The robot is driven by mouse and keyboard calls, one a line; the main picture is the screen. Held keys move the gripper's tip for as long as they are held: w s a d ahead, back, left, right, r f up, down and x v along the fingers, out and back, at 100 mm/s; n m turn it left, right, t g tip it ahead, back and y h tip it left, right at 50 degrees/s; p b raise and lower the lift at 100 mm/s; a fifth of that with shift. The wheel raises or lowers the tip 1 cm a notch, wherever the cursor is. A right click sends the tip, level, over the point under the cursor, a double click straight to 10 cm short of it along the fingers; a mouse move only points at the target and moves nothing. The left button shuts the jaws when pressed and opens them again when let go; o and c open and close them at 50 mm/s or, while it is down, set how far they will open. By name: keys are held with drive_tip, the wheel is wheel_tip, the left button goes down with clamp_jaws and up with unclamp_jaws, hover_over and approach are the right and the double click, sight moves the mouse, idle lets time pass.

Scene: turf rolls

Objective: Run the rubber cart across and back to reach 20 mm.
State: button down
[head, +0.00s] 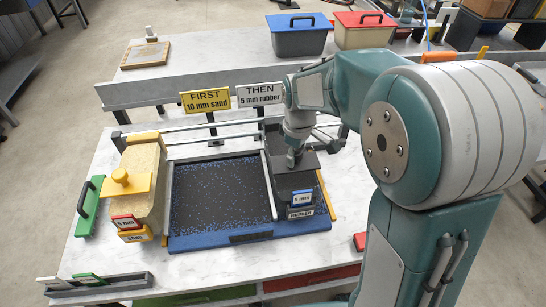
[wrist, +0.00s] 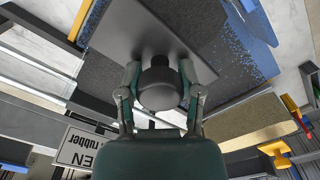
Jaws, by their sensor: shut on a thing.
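The rubber cart (head: 291,184) is a dark box with a blue "5 mm" tag and a "RUBBER" label. It stands at the right end of the rails, beside the tray. My gripper (head: 294,158) is shut on its dark round knob (wrist: 158,86), above the grey lid (wrist: 130,30). The blue-framed tray (head: 205,243) holds a dark layer with blue flecks, densest near the edges; its depth cannot be read. The layer also shows in the wrist view (wrist: 232,50). The sand cart (head: 141,182), with a yellow knob and a red tag, stands at the tray's left.
Signs read "FIRST 10 mm sand" (head: 206,101) and "THEN 5 mm rubber" (head: 261,94). A grey rack (head: 100,284) stands front left. Blue-lidded (head: 299,36) and red-lidded (head: 363,30) bins stand on the back table.

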drive_tip(key=w+d, duration=0.1)
drive_tip(key=d, duration=1.4)
drive_tip(key=shift+w+d, duration=0.3)
drive_tip(key=shift+w, duration=0.05)
drive_tip(key=shift+c, duration=2.4)
unclamp_jaws()
drive_tip(key=shift+o, duration=1.1)
drive_tip(key=shift+d+f, duration=0.1)
drive_tip(key=shift+d, duration=0.05)
drive_tip(key=shift+w+d, duration=0.1)
drive_tip(key=shift+d, duration=0.05)
wheel_tip(320, 180, up, 12)
